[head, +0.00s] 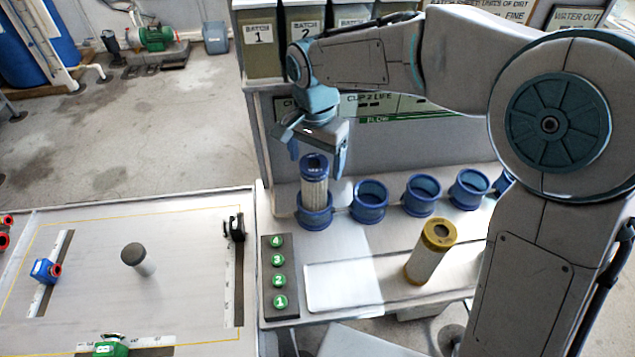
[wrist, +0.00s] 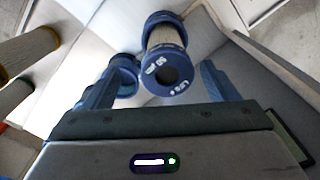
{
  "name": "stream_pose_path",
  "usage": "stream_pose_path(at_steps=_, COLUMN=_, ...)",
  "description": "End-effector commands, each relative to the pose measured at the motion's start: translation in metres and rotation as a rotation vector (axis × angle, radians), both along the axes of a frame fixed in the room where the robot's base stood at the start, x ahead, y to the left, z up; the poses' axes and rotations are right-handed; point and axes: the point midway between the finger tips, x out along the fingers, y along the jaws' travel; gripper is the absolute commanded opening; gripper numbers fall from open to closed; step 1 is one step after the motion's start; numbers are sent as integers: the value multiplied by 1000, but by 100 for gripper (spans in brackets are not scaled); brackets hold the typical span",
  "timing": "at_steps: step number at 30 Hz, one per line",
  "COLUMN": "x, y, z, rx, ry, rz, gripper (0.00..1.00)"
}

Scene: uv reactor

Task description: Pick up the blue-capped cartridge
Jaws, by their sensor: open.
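The blue-capped cartridge (head: 314,184) stands upright in the leftmost blue ring holder (head: 316,217) on the bench. Its pale body and blue top cap also show in the wrist view (wrist: 166,66), where the cap carries white lettering and a dark hole. My gripper (head: 318,158) is above and around the top of the cartridge, with its fingers apart. In the wrist view, my gripper's blue fingers (wrist: 156,88) stand to the left and right of the cap. I see no finger contact with it.
More blue ring holders (head: 369,201) stand empty in a row to the right. A yellow-capped cartridge (head: 430,251) stands at the front of the bench. A dark strip with green numbered buttons (head: 279,278) lies to the left. Batch bins (head: 262,50) stand behind my arm.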

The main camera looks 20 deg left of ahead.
Motion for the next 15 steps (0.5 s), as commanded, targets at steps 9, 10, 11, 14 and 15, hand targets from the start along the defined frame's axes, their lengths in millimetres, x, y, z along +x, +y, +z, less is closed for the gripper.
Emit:
stream_pose_path(at_steps=9, x=5, y=3, z=-32, rx=-2, ry=4, rz=1, gripper=80)
stream_pose_path(at_steps=10, x=6, y=4, z=-35, rx=-2, ry=5, rz=1, gripper=80)
stream_pose_path(at_steps=11, x=8, y=4, z=-39, rx=-1, ry=5, rz=0, gripper=80)
stream_pose_path(at_steps=14, x=11, y=6, z=-52, rx=-2, ry=5, rz=0, gripper=80)
stream_pose_path(at_steps=15, x=11, y=6, z=-58, rx=-3, ry=5, rz=1, gripper=80)
